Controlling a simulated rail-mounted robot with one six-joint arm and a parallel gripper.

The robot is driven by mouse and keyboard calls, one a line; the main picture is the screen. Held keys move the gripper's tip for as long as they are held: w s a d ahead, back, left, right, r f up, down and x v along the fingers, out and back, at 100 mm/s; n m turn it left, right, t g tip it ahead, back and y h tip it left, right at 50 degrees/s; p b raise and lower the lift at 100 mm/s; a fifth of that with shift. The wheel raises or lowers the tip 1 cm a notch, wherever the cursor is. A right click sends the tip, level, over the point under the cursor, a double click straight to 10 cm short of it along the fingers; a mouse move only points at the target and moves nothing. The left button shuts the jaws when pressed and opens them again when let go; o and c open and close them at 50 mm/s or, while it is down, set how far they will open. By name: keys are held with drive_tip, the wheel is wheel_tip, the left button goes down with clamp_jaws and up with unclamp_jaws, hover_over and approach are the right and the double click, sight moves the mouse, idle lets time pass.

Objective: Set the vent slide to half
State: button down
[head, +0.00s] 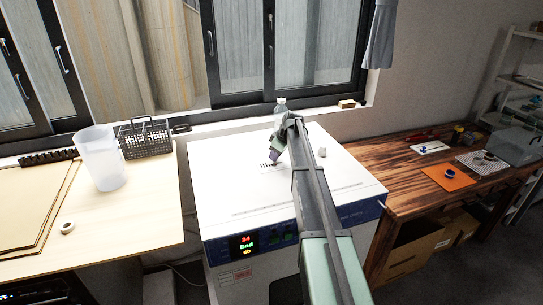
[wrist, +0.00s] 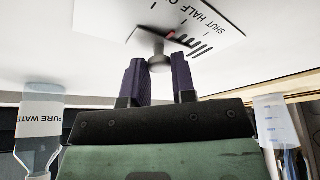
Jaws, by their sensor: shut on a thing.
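The white drying oven (head: 235,200) stands in the middle of the head view, with a lit display on its blue front. Its vent plate (wrist: 220,14) shows in the wrist view, with black slots, tick marks and the words SHUT, HALF and a cut-off third word. A grey round slide knob (wrist: 158,61) stands out from the plate, with a small red mark beside it. My gripper (wrist: 158,68) has its two purple fingers on either side of the knob and is shut on it. In the head view my gripper (head: 274,159) is down at the oven top. I cannot tell the exact slide setting.
A clear bottle (head: 281,105) stands behind my gripper, and a small white object (head: 323,153) lies to its right. A beaker (head: 101,158) and a black basket (head: 146,139) stand on the left table. The right wooden bench (head: 392,172) holds an orange mat (head: 449,179).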

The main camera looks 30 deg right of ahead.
drive_tip(key=c, duration=0.9)
unclamp_jaws()
drive_tip(key=shift+a, duration=0.1)
drive_tip(key=shift+c, duration=0.2)
drive_tip(key=shift+r, duration=0.1)
drive_tip(key=p+v, duration=1)
drive_tip(key=shift+r, duration=0.3)
drive_tip(key=shift+s, duration=0.1)
